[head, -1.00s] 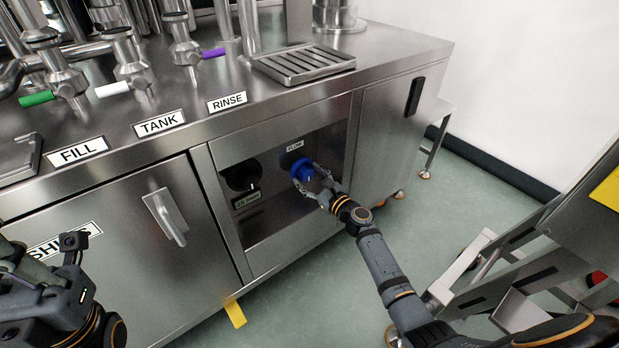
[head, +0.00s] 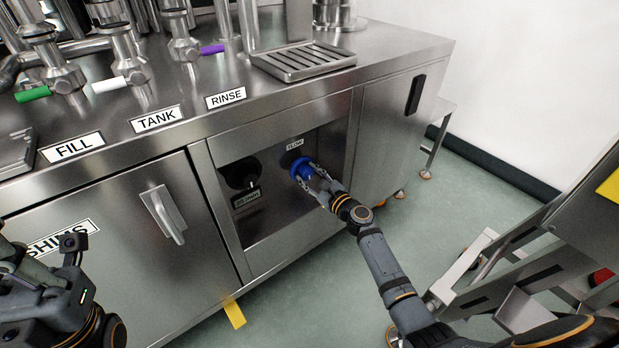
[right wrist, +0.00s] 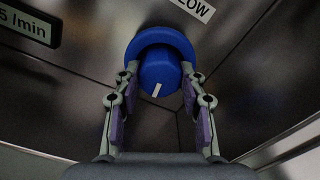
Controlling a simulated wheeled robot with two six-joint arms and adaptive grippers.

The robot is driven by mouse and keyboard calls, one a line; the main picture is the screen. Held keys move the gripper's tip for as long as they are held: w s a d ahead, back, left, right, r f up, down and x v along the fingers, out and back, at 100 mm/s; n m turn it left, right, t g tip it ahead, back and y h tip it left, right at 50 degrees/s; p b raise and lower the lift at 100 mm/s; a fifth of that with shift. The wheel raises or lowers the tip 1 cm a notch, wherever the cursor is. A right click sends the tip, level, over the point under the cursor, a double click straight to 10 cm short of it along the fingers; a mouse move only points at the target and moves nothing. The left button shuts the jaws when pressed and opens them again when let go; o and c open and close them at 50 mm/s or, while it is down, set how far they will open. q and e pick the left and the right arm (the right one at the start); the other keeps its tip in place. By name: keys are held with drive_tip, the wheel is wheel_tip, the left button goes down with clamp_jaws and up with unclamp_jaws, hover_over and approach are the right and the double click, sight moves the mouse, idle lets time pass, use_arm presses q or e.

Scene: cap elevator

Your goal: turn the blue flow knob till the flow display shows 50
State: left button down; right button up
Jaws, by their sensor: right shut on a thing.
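The blue flow knob (head: 301,169) sits on the recessed panel under the FLOW label (head: 295,144). In the right wrist view the knob (right wrist: 158,70) fills the upper middle, its white mark pointing down and slightly left. My right gripper (head: 314,177) is shut on the knob, with a finger on each side of it in the right wrist view (right wrist: 160,88). The flow display (head: 246,198) is too small to read in the head view; in the right wrist view it is cut off (right wrist: 25,25) and shows only "5 l/min". My left gripper (head: 45,285) is at the lower left, away from the panel; its fingertips are unclear.
A black knob (head: 240,174) is left of the blue one. A cabinet door with a handle (head: 163,214) is further left. Taps and a drip grate (head: 303,61) are on the counter. A metal frame (head: 500,270) stands at the right.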

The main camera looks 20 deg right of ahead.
drive_tip(key=n+b, duration=0.1)
drive_tip(key=n, duration=0.1)
drive_tip(key=n+b, duration=0.1)
drive_tip(key=n, duration=0.1)
drive_tip(key=shift+f+n+b, duration=0.2)
drive_tip(key=shift+n+b, duration=0.1)
drive_tip(key=n+b, duration=0.2)
drive_tip(key=n, duration=0.2)
drive_tip(key=shift+r+n+b, duration=0.1)
drive_tip(key=shift+n+b, duration=0.2)
drive_tip(key=shift+n, duration=0.4)
drive_tip(key=o, duration=1.2)
drive_tip(key=shift+c, duration=0.2)
drive_tip(key=shift+r, duration=0.1)
drive_tip(key=v, duration=1.2)
